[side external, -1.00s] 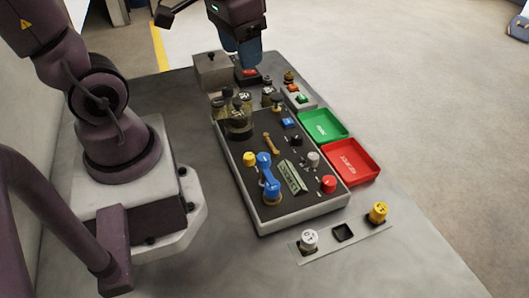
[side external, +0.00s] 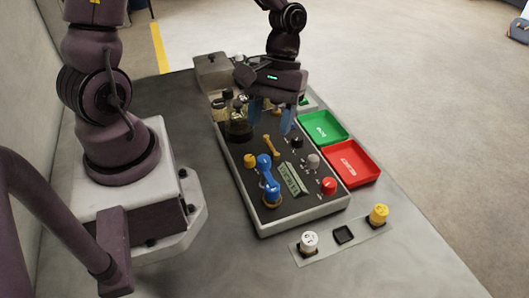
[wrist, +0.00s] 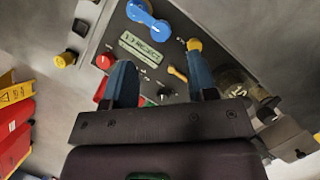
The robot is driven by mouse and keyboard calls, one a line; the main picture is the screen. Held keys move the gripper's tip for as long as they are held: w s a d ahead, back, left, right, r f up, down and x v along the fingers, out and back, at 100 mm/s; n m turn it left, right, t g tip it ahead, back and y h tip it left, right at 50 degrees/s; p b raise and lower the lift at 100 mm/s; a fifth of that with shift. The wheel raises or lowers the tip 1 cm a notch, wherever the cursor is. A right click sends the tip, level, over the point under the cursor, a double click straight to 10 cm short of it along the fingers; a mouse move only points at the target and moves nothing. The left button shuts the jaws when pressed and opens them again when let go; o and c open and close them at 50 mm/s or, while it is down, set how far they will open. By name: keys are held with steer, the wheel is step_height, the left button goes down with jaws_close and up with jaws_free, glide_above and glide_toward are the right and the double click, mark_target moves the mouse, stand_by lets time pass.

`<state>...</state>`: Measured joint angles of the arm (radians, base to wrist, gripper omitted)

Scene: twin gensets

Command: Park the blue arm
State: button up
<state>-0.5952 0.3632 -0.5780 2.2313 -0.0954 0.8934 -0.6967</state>
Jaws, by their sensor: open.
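The blue arm (side external: 267,175) is a lever with two round ends, lying on the dark panel (side external: 245,190) along its near left part. It also shows at the top of the wrist view (wrist: 148,18). Its near end has a brighter blue cap with a white mark. My gripper (side external: 272,118) is open and empty above the far half of the panel, its two blue fingers pointing down. It is apart from the blue arm, farther back. In the wrist view the fingers (wrist: 160,64) are spread wide, with the panel visible between them.
Close to the blue arm are a yellow knob (side external: 250,160), a tan lever (side external: 267,145) and a lettered plate (side external: 290,178). A red knob (side external: 329,186) is to the right. Dark jars (side external: 237,125) stand behind. Green (side external: 323,127) and red (side external: 353,163) trays lie right of the panel.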

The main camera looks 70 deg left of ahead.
mark_target(264, 158)
steer(key=x, duration=0.7)
steer(key=shift+f, duration=0.2)
steer(key=c, duration=0.9)
